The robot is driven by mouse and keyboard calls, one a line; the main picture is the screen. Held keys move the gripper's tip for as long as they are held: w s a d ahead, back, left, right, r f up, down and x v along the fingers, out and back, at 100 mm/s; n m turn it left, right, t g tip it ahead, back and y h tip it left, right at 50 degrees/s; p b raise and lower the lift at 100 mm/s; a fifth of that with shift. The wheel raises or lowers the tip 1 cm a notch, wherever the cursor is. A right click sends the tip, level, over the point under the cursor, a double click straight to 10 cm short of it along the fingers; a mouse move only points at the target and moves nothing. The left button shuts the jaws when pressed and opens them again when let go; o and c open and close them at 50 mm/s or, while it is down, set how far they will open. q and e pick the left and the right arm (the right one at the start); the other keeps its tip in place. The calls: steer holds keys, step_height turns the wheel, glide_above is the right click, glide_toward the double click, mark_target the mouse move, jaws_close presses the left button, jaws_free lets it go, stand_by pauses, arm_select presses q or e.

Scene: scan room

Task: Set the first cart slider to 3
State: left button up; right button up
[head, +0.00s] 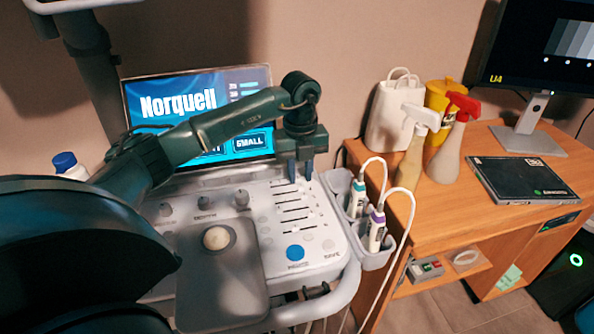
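The ultrasound cart's control panel (262,262) is in the middle of the head view. Several slider tracks (292,217) lie in a stack on its right part. My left gripper (301,179) points down over the top end of this stack, with its two blue-grey fingers apart. A gap shows between the fingers, and I see nothing held there. The gripper covers the topmost part of the stack, so the first slider's knob and setting cannot be read. I cannot tell whether the fingertips touch the panel. My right gripper is not in view.
The cart screen (188,100) stands behind the panel, partly behind my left arm. Probe holders (340,184) with two white probes and cables edge the panel's right.

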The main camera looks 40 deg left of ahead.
mark_target(300, 178)
arm_select(q)
steer(key=shift+o, duration=1)
steer(key=shift+r, duration=0.1)
step_height(300, 178, up, 13)
steer(key=shift+s, duration=0.1)
